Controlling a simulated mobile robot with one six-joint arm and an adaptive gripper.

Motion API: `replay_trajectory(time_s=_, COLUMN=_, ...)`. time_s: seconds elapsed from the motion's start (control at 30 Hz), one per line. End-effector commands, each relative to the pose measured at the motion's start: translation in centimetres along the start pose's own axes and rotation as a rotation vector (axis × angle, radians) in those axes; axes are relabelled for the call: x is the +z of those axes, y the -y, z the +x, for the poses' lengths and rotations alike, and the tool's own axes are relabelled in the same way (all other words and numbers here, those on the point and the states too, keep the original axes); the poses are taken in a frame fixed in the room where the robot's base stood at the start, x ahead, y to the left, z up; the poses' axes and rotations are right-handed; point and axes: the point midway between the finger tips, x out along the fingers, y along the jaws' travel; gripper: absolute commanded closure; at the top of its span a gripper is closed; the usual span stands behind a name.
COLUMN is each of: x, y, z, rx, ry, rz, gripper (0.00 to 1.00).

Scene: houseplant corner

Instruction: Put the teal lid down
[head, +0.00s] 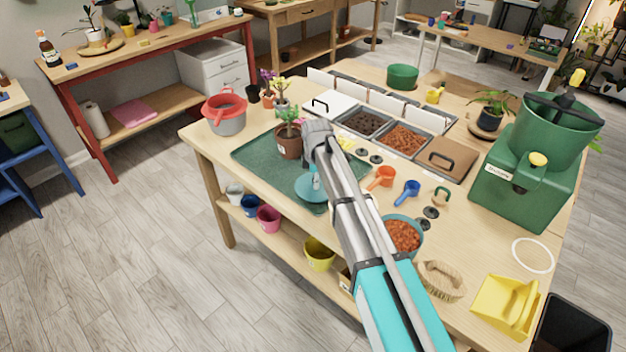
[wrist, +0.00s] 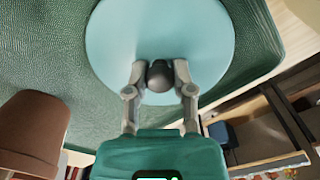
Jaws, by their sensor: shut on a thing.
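The round teal lid (head: 310,190) is at the front edge of the dark green mat (head: 262,155) on the workbench. In the wrist view the lid (wrist: 160,35) is a pale teal disc with a dark round knob (wrist: 160,76). My gripper (wrist: 159,74) is shut on this knob, one finger on each side. The lid looks level and close over the mat (wrist: 50,60); I cannot tell whether it touches. My arm hides part of the mat and bench behind it. A teal bowl (head: 418,243) of reddish-brown chips stands to the right, uncovered.
A potted plant (head: 289,143) stands on the mat left of my gripper; its brown pot (wrist: 30,130) shows in the wrist view. An orange scoop (head: 382,178) and a blue scoop (head: 407,192) lie right of my arm. The mat's left part is clear.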

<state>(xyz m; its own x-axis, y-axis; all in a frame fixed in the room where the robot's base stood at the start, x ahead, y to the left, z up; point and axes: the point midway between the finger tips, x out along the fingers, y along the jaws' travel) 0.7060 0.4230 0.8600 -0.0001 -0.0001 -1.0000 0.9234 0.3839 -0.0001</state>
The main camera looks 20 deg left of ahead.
Motion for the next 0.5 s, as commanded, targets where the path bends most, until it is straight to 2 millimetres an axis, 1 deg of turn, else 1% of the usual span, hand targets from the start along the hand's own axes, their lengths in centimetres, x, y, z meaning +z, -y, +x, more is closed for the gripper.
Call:
replay_trajectory(time_s=0.03, x=0.00, y=0.00, z=0.06, rx=0.000, ry=0.000, rz=0.000, gripper=0.62)
replay_trajectory(time_s=0.1, x=0.00, y=0.00, z=0.03, rx=0.000, ry=0.000, rz=0.000, gripper=0.49)
replay_trajectory(time_s=0.2, x=0.00, y=0.00, z=0.03, rx=0.000, ry=0.000, rz=0.000, gripper=0.33)
replay_trajectory(time_s=0.5, x=0.01, y=0.00, z=0.02, rx=0.000, ry=0.000, rz=0.000, gripper=0.33)
